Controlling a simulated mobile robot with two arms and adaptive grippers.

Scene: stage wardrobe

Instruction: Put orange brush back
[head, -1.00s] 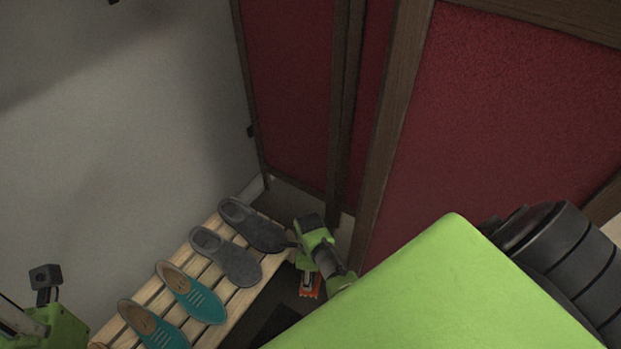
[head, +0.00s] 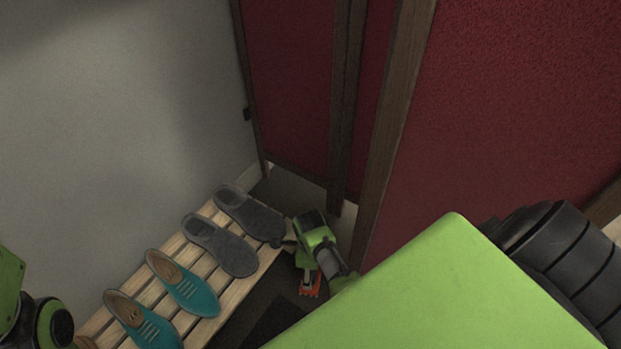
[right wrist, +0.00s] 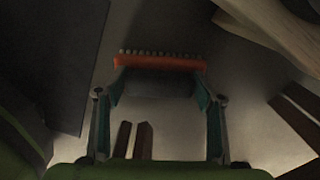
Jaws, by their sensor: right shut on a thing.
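The orange brush (head: 310,288) shows in the head view below my right gripper (head: 306,274), low in the gap between the shoe bench and the red screen. In the right wrist view the brush (right wrist: 160,63) lies across the far end of my right gripper (right wrist: 158,92), with a row of bristles pointing away. The gripper's two fingers are shut on the brush, with a dark part of it between them. Of my left arm only a green and black part shows at the left edge; its gripper is out of view.
A slatted wooden bench (head: 235,295) holds a pair of grey shoes (head: 219,246) and a pair of teal shoes (head: 184,284). A red folding screen (head: 296,90) with dark wooden frames stands close at the right. A dark mat (head: 272,325) lies on the floor beside the bench.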

